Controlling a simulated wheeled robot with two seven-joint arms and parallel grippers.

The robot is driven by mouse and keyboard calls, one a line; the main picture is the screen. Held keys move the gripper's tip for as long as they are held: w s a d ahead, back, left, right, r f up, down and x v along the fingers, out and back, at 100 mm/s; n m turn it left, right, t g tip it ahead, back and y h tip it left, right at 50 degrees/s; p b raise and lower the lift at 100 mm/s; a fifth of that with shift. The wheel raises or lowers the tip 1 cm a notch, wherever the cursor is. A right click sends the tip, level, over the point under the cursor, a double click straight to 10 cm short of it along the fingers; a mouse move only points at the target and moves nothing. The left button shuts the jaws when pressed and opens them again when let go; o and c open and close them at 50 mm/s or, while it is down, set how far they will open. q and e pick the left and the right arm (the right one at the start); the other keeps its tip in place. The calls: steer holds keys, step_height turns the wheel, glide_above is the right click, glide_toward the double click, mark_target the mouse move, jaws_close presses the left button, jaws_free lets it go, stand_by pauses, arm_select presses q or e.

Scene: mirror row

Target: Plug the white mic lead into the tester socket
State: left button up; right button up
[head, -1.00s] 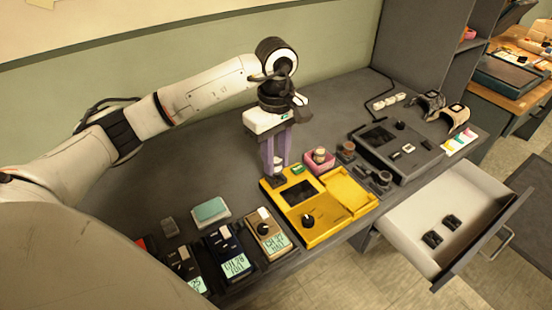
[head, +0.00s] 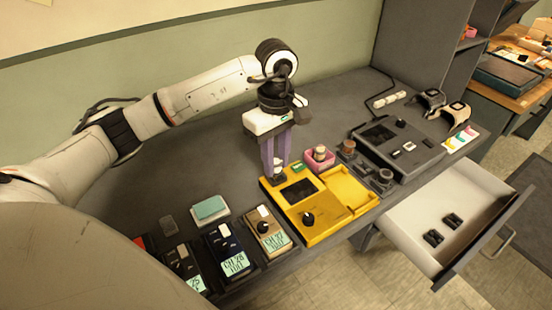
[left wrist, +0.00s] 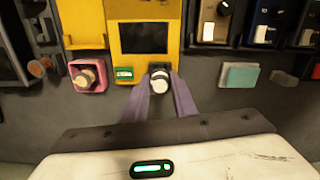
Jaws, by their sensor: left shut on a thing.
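The yellow tester (head: 318,228) lies on the grey bench, with a dark screen and a black knob. Its screen end shows at the top of the left wrist view (left wrist: 112,38). My left gripper (head: 276,174) points down at the tester's back left edge. Its purple fingers (left wrist: 159,88) are shut on the white mic lead's plug (left wrist: 160,82), which has a dark end against the tester's edge. The fingers partly hide it in the head view. I cannot tell whether the plug is seated in the socket. My right gripper is not in view.
A pink holder with a brown-topped plug (head: 320,158) stands close right of the fingers. Radio packs (head: 228,250) and a teal box (head: 210,209) lie left of the tester. A dark console (head: 398,148) and an open drawer (head: 440,222) are right. The bench behind is clear.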

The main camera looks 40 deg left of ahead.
arm_select(q)
steer(key=shift+f+b, duration=0.4)
steer(key=shift+f, duration=0.15)
steer(key=o, duration=1.1)
steer(key=shift+r, duration=0.15)
step_height(320, 180, up, 10)
steer(key=shift+r, duration=0.1)
